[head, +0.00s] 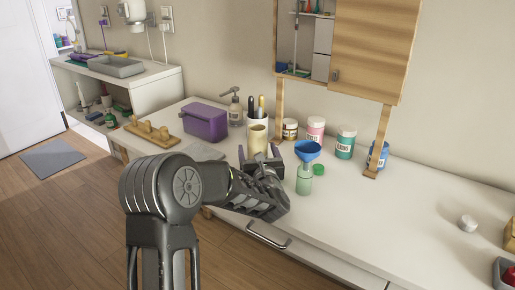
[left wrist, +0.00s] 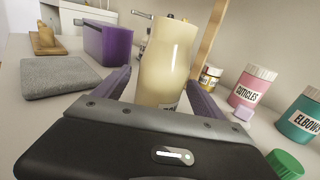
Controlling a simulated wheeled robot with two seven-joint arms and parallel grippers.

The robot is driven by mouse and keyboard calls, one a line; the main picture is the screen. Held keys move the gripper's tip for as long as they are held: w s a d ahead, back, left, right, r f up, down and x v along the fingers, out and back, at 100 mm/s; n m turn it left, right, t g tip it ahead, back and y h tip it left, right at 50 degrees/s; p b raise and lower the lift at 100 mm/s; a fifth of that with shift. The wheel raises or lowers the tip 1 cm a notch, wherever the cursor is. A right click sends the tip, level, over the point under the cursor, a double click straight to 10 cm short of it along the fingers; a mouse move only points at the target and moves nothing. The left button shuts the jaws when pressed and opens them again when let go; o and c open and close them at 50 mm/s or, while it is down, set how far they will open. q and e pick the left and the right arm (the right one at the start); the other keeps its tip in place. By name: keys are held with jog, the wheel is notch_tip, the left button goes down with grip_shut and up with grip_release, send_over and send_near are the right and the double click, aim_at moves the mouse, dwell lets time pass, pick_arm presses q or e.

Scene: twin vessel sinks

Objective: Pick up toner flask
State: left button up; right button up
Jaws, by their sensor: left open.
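A cream flask (head: 257,138) stands upright on the white counter; in the left wrist view it (left wrist: 167,58) rises between my fingers, its label mostly hidden by the gripper body. My left gripper (head: 262,159) is open, its purple fingers on either side of the cream flask; I cannot tell if they touch it. A pale green flask (head: 304,183) with a blue funnel (head: 307,151) in its neck stands just right of my gripper. I cannot read which flask is the toner. My right gripper is not in view.
Behind stand a purple box (head: 205,121), a soap pump (head: 235,112), and pink (head: 316,129) and teal (head: 345,144) jars. A green cap (head: 319,170) lies beside the green flask. A wooden cabinet (head: 374,45) stands above the counter. The counter's right part is mostly clear.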

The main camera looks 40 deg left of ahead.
aim_at(258, 128)
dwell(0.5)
pick_arm(q)
jog(key=c, duration=1.7)
jog(key=shift+c, duration=0.2)
jog(key=shift+r, duration=0.2)
jog(key=shift+r+p, duration=0.45)
jog(key=shift+r, duration=4.35)
